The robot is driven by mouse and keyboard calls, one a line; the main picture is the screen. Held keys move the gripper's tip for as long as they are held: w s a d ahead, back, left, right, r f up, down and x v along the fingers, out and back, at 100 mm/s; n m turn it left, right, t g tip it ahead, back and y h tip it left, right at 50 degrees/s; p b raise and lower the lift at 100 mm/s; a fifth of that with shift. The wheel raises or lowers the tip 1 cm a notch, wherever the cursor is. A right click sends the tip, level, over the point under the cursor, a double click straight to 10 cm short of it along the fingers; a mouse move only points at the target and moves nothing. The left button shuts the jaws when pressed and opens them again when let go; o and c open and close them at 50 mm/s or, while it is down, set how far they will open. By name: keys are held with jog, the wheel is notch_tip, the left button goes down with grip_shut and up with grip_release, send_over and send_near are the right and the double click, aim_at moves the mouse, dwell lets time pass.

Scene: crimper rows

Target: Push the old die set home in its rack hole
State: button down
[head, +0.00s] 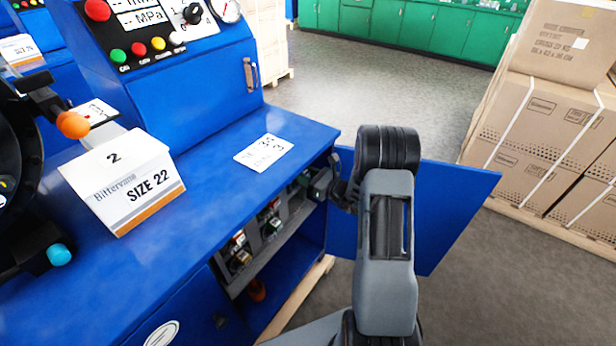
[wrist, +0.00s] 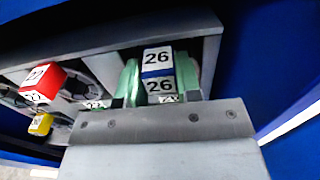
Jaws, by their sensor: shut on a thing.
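The old die set (wrist: 157,72) is a block with blue and white bands, marked 26, in the middle of the wrist view. My gripper (wrist: 160,88) is shut on it, with a green finger pad on each side. The grey rack (wrist: 207,24) lies behind it; the die set is at the rack's right end. Its back end is hidden, so I cannot tell how deep it sits in a hole. In the head view my gripper (head: 321,184) reaches into the open cabinet under the blue bench, mostly hidden by the bench edge and my arm.
A red die set (wrist: 43,82) and a yellow one (wrist: 41,124) sit in the rack to the left. Blue cabinet walls stand close on the right. The open blue door (head: 455,200) is right of my arm. A size 22 sign (head: 125,182) stands on the bench.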

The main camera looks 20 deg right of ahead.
jog(key=shift+w+a+r, duration=0.15)
jog(key=shift+w, duration=0.15)
jog(key=c, duration=1.2)
grip_release()
jog(key=o, duration=0.4)
jog(key=shift+o, duration=0.4)
jog(key=shift+s+f, duration=0.15)
jog(key=shift+f, duration=0.1)
jog(key=v, duration=1.3)
jog(key=shift+s+d, duration=0.25)
jog(key=shift+d, duration=0.05)
jog(key=shift+r, duration=0.1)
